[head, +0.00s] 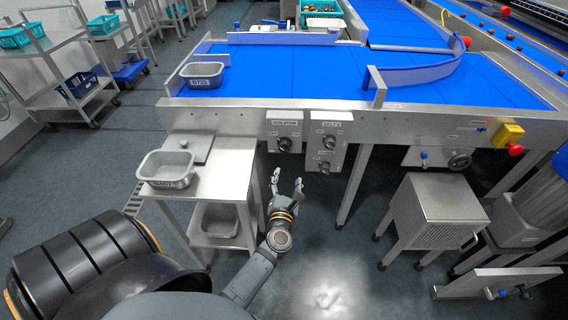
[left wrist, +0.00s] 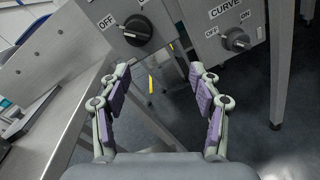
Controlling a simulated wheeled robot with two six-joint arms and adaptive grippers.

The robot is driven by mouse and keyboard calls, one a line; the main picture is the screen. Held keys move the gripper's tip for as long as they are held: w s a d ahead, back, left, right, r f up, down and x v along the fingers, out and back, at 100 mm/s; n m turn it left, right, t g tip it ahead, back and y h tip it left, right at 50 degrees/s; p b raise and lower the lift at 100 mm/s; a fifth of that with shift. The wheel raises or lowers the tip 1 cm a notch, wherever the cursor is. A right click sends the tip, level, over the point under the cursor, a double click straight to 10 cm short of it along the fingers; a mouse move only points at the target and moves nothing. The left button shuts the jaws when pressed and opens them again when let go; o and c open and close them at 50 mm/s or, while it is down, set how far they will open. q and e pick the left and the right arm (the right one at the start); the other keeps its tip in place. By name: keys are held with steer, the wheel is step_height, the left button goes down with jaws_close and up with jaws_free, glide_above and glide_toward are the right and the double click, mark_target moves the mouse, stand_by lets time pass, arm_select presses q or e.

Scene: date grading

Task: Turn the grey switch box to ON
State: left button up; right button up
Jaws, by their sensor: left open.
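The grey switch box (head: 284,131) hangs on the steel front of the conveyor. Its label seems to read ISOLATOR, and it carries a black rotary knob (head: 284,144). In the left wrist view its knob (left wrist: 137,30) is at the top, with OFF printed to its left; I cannot tell for sure where it points. A second grey box (head: 327,140) with two knobs is to the right; its CURVE knob (left wrist: 236,40) shows in the left wrist view. My left gripper (head: 287,182) is open and empty, below and apart from the boxes. My right gripper is not in view.
A steel side table (head: 228,165) holding a metal tub (head: 167,170) stands close left of my left arm. A conveyor leg (head: 353,185) and a vented steel cabinet (head: 437,210) stand to the right. A red emergency button (head: 515,150) is farther right. Floor below the boxes is clear.

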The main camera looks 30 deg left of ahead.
mark_target(284, 150)
arm_select(q)
steer(key=w+a+r+n, duration=0.1)
steer(key=w+a, duration=0.1)
steer(key=w, duration=0.1)
steer(key=w+a+r+n+y, duration=0.1)
steer(key=w+a+n, duration=0.1)
steer(key=w, duration=0.1)
steer(key=w+a+r+n, duration=0.1)
steer(key=w+a, duration=0.1)
steer(key=a, duration=0.1)
steer(key=shift+w+y+p, duration=0.3)
steer(key=shift+w, duration=0.1)
steer(key=shift+c, duration=0.6)
steer(key=c, duration=1)
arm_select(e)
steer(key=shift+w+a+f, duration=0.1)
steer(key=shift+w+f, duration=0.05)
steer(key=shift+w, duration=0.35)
